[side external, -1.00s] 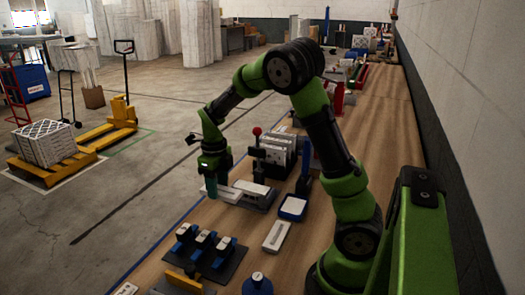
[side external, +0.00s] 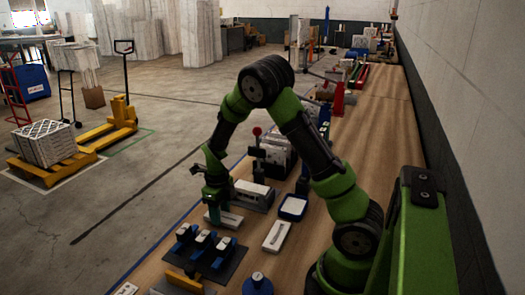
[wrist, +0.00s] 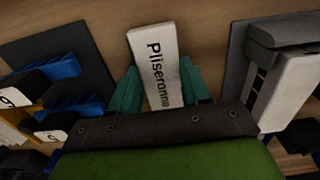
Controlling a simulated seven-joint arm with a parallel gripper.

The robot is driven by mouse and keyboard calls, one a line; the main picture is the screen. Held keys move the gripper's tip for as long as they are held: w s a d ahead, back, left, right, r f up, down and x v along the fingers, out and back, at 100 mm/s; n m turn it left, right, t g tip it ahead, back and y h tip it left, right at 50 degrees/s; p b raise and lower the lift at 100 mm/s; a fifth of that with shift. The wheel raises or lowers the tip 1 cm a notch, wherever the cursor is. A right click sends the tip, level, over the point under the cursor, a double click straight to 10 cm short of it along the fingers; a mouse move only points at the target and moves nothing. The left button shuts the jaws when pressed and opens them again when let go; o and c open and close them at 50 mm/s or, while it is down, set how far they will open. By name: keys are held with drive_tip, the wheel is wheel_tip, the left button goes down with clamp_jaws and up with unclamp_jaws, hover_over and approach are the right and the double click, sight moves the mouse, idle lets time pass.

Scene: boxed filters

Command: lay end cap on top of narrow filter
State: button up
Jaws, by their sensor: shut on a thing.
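My gripper (side external: 215,217) has teal fingers and is shut on a long flat white piece (side external: 227,219), apparently the end cap. In the wrist view the held piece (wrist: 155,65) shows dark "Pliseronne" lettering, and the teal fingers (wrist: 158,92) are on either side of its near part. The side view does not make clear whether it touches the table. A grey fixture (side external: 241,200) holding a white part (side external: 253,188) is to the right of and behind my gripper; it also shows at the right in the wrist view (wrist: 262,62). I cannot tell which part is the narrow filter.
A dark plate with blue clamps (side external: 205,247) is close in front of my gripper. A rack (side external: 274,160) and a red-knobbed lever (side external: 257,132) stand farther back.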

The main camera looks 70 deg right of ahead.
drive_tip(key=shift+f, duration=0.15)
drive_tip(key=o, duration=0.6)
drive_tip(key=shift+f, duration=0.1)
drive_tip(key=shift+c, duration=0.2)
drive_tip(key=o, duration=0.5)
drive_tip(key=shift+c, duration=0.2)
